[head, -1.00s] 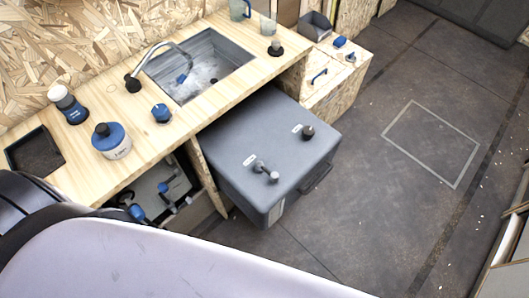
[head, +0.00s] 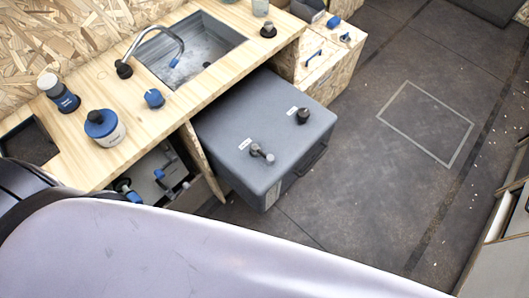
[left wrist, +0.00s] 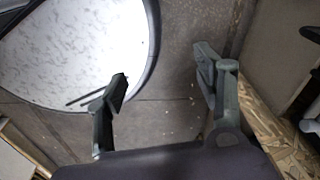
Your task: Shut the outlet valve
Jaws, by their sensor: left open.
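A grey tank (head: 237,125) stands partly out from under the wooden counter in the head view. On its top are a grey lever-like fitting (head: 262,153) and a dark round knob (head: 303,115), each beside a small white label too small to read. Under the counter, fittings with blue handles (head: 160,173) show in a dark recess, partly hidden. I cannot tell which of these is the outlet valve. My left gripper (left wrist: 162,75) is open and empty in the left wrist view, above the floor and apart from these fittings. My right gripper is not in view.
The counter (head: 80,140) holds a sink (head: 195,55) with a tap, a blue-lidded jar (head: 104,127), a bottle (head: 58,92) and a blue knob (head: 154,98). A wooden box (head: 322,65) stands behind the tank. The floor (head: 380,150) right of the tank is clear.

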